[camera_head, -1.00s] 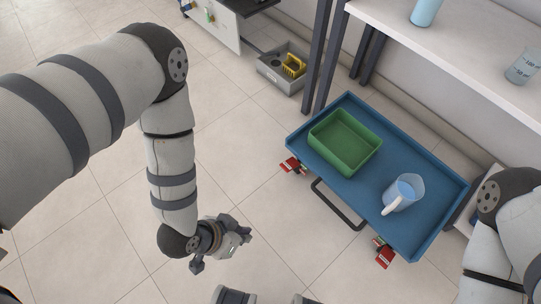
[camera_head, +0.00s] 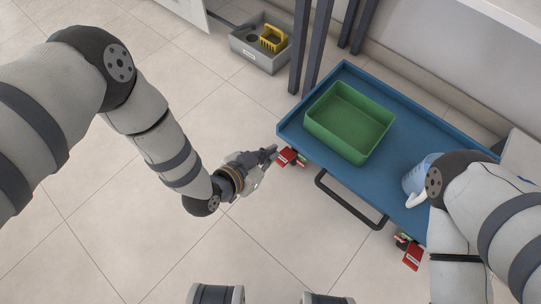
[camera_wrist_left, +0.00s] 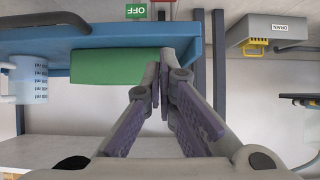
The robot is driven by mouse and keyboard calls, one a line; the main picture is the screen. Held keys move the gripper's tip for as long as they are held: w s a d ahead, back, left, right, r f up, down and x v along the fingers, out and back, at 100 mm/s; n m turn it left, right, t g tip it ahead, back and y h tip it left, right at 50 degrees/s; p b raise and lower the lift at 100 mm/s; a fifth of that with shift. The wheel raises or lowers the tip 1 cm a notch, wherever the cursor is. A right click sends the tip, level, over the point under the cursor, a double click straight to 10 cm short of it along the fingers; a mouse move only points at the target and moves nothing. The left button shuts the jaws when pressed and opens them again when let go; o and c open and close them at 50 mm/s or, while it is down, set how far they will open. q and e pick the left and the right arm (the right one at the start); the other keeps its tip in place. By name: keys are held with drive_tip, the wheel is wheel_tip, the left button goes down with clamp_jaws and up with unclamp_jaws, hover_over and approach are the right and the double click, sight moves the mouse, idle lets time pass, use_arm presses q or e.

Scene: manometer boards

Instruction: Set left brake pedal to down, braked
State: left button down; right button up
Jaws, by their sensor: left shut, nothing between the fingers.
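The left brake pedal (camera_head: 287,157) is a small red part at the near left corner of the blue cart (camera_head: 318,160), with a bit of green beside it. My left gripper (camera_head: 271,153) is shut and empty, its fingertips close to this pedal at its left; I cannot tell if they touch. In the left wrist view the closed fingers (camera_wrist_left: 164,72) point toward the cart's blue edge, below a green OFF label (camera_wrist_left: 137,11). The pedal's exact tilt is too small to tell. My right gripper is not in view.
A green bin (camera_head: 349,121) and a blue jug (camera_head: 417,180), partly hidden by my right arm, stand on the cart. A dark handle (camera_head: 350,208) juts from its near side. Another red pedal (camera_head: 413,256) sits at the right. A grey box (camera_head: 262,45) stands behind; the floor leftward is clear.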

use_arm(q)
drive_tip(key=b, duration=0.4)
hover_over(279, 164)
drive_tip(key=w+d, duration=0.1)
drive_tip(key=w, duration=0.1)
wheel_tip(279, 164, down, 5)
drive_tip(key=shift+d+r, duration=0.1)
drive_tip(key=shift+d, duration=0.05)
drive_tip(key=shift+s+a+f+b, duration=0.2)
drive_tip(key=shift+s+f, duration=0.1)
drive_tip(key=shift+f, duration=0.35)
drive_tip(key=shift+s+a+f+b, duration=0.1)
drive_tip(key=shift+s+a+f, duration=0.15)
drive_tip(key=shift+f, duration=0.35)
drive_tip(key=shift+s+f, duration=0.1)
drive_tip(key=shift+f, duration=0.25)
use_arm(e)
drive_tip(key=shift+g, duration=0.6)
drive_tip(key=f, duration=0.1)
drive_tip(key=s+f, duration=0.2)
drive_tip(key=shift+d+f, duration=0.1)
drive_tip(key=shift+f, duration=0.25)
